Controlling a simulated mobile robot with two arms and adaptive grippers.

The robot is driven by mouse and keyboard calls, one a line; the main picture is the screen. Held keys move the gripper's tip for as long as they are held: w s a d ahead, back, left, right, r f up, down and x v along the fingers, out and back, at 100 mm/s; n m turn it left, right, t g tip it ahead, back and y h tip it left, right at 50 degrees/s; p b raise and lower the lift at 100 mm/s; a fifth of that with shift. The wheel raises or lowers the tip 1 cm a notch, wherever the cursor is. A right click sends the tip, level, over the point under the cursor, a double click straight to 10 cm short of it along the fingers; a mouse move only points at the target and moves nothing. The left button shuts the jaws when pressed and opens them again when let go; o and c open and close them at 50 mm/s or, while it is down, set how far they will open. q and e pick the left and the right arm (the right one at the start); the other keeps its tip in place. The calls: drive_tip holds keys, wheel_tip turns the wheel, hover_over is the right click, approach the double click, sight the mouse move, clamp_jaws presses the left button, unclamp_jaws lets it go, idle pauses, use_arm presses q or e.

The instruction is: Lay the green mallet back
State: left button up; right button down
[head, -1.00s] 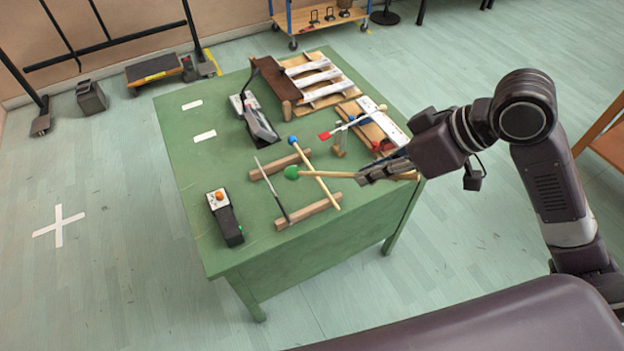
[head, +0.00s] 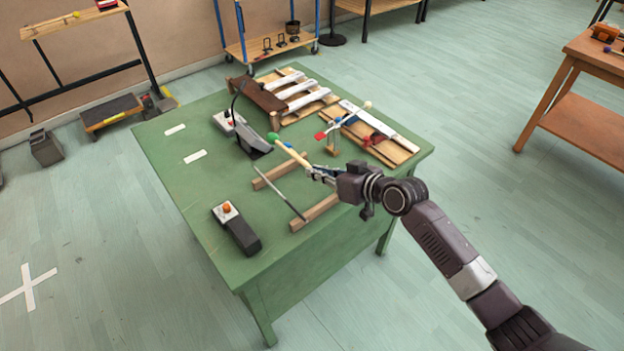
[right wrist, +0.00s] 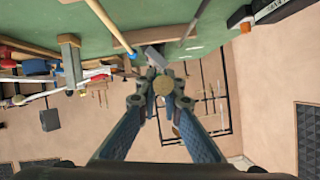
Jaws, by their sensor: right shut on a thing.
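The green mallet has a green ball head (head: 272,137) and a pale wooden handle (head: 293,154). My right gripper (head: 316,173) is shut on its handle and holds it over the table, with the head pointing up and left in the head view. A blue-tipped stick (right wrist: 109,25) shows in the right wrist view. My left gripper is out of view.
The green table (head: 185,205) also bears a box with an orange button (head: 240,230), a dark microphone-like device (head: 252,140) near the mallet head, a red-headed mallet (head: 320,135), and wooden frames with white bars (head: 380,130). The table's left part is mostly clear.

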drive_tip(key=shift+w+a+f+t, duration=0.35)
drive_tip(key=shift+a+f, duration=0.2)
drive_tip(key=shift+f, duration=0.15)
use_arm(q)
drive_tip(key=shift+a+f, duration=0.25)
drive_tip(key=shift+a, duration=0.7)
use_arm(e)
drive_tip(key=shift+w+a+f, duration=0.15)
drive_tip(key=shift+a+f, duration=0.1)
drive_tip(key=shift+f, duration=0.05)
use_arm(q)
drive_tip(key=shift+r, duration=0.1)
